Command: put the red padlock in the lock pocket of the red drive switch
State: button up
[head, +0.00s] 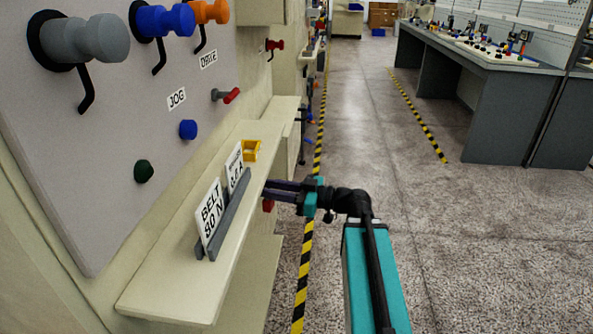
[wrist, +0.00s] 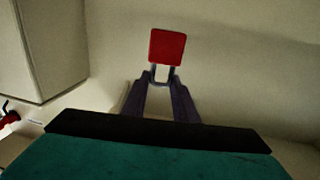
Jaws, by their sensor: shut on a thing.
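My gripper (head: 267,188) is shut on the red padlock (head: 268,205), which hangs below the fingertips at the shelf's front edge in the head view. The wrist view shows the red square body of the padlock (wrist: 167,47) beyond the fingertips (wrist: 161,78), with its pale shackle between them. A small red-handled switch (head: 231,96) sticks out of the grey panel, below the DRIVE label. Another red switch-like part (head: 273,45) is farther back. I cannot tell which one is the drive switch, and no lock pocket can be made out.
A cream shelf (head: 165,290) below the panel holds a yellow bin (head: 247,155) and label cards in a grey holder (head: 231,212). Blue, grey and orange knobs project from the panel. The floor to the right is open, up to a grey workbench (head: 510,110).

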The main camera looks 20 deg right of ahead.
jog(key=a+f, duration=0.3)
jog(key=a, duration=0.2)
jog(key=shift+w+a+f+n+g+y, duration=0.3)
jog(key=shift+f+g, duration=0.05)
jog(key=shift+g, duration=0.05)
